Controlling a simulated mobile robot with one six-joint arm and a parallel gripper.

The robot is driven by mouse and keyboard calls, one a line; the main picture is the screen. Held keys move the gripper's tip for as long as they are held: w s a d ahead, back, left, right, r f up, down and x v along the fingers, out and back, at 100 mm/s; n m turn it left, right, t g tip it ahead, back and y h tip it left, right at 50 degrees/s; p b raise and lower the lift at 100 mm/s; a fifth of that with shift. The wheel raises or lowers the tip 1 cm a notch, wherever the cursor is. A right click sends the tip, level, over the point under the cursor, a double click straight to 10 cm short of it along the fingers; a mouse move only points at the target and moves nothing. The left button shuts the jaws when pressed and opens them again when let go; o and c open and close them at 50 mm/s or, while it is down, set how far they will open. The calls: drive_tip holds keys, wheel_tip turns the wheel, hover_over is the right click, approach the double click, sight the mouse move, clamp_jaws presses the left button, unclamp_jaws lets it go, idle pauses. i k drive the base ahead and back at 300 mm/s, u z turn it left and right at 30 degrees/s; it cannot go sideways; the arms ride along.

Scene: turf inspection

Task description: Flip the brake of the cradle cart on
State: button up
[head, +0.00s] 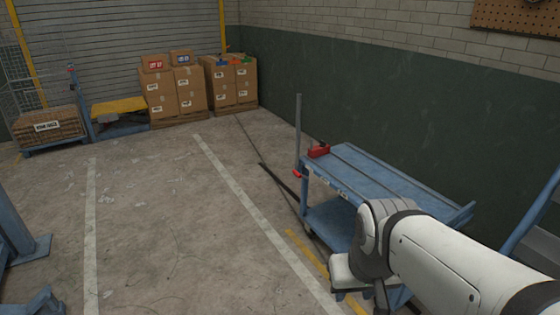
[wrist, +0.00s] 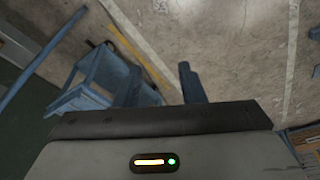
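A blue two-level cart (head: 385,181), which looks like the cradle cart, stands along the green wall at the right in the head view. A small red piece (head: 297,173) sticks out at its near-left corner; I cannot tell whether it is the brake or how it is set. A red box-like piece (head: 319,150) sits on its top by the far end. My white arm covers the cart's near part. In the wrist view a blue frame (wrist: 105,72), probably this cart, shows at upper left beyond my gripper's dark body (wrist: 155,121).
A thin grey post (head: 298,130) rises at the cart's left end, and a dark bar (head: 279,183) slants along the floor there. Stacked cartons (head: 176,93) stand at the back. Blue steps (head: 535,235) are at the right edge. The floor left of the cart is open.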

sight(296, 173)
drive_tip(key=u, duration=0.1)
drive_tip(key=i, duration=3.15)
drive_tip(key=z, duration=0.35)
